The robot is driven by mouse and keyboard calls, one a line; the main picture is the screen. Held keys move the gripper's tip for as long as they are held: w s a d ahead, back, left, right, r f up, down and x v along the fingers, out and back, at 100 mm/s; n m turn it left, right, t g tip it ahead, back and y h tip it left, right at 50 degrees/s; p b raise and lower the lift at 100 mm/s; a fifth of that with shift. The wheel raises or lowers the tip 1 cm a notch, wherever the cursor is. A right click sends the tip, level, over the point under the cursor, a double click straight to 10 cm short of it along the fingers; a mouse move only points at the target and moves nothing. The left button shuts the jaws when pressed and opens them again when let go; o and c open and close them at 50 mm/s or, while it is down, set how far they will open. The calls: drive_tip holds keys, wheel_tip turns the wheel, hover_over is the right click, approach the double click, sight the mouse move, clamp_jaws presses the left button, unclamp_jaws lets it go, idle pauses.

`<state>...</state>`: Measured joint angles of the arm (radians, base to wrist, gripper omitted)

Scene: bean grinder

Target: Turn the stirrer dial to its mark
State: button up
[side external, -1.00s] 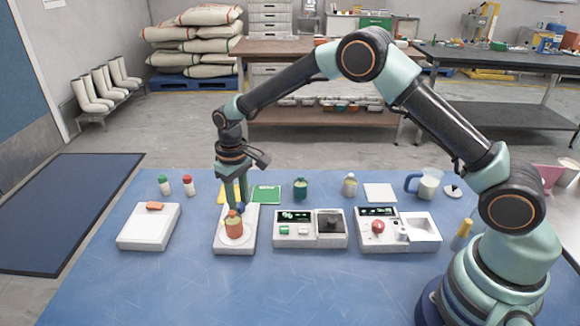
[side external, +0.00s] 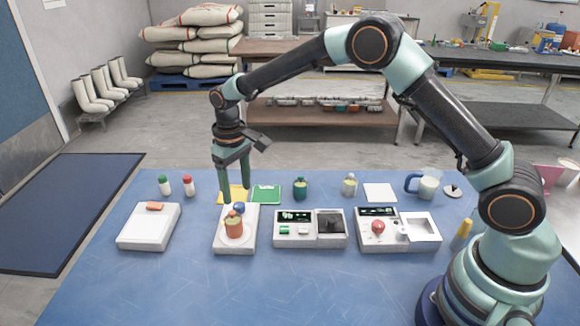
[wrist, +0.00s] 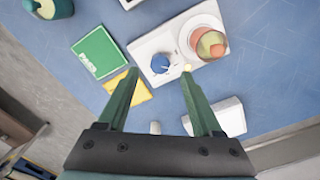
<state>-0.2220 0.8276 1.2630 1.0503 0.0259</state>
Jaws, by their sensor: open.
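The blue stirrer dial (wrist: 160,63) sits on the white stirrer plate (wrist: 151,44) in the wrist view. A small pale line shows on its top. A small yellow spot (wrist: 187,67) is on the plate beside the dial, near my right fingertip. The blue dial (side external: 239,207) also shows in the side view, behind the orange container (side external: 234,227) on the stirrer. My gripper (wrist: 160,72) is open and empty, with its fingers on either side of the dial in the picture. In the side view my gripper (side external: 237,200) points down above the dial's end of the stirrer.
A green card (wrist: 98,52) and a yellow card (wrist: 128,88) lie beside the stirrer. A white scale-like device (side external: 149,228) stands to its left and a device with a screen (side external: 310,241) to its right. The blue table front is clear.

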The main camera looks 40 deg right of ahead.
wheel_tip(320, 180, up, 8)
drive_tip(key=shift+r, duration=0.15)
idle(0.4)
wheel_tip(320, 180, up, 6)
drive_tip(key=t, duration=0.1)
hover_over(239, 205)
drive_tip(key=s+d, duration=0.3)
drive_tip(key=s, duration=0.1)
drive_tip(key=s+d+r+m+t, duration=0.1)
drive_tip(key=s+d+r+t, duration=0.35)
drive_tip(key=s, duration=0.65)
drive_tip(key=s+d+f+m, duration=0.1)
drive_tip(key=s+d, duration=0.3)
drive_tip(key=s, duration=0.3)
drive_tip(key=shift+f, duration=0.3)
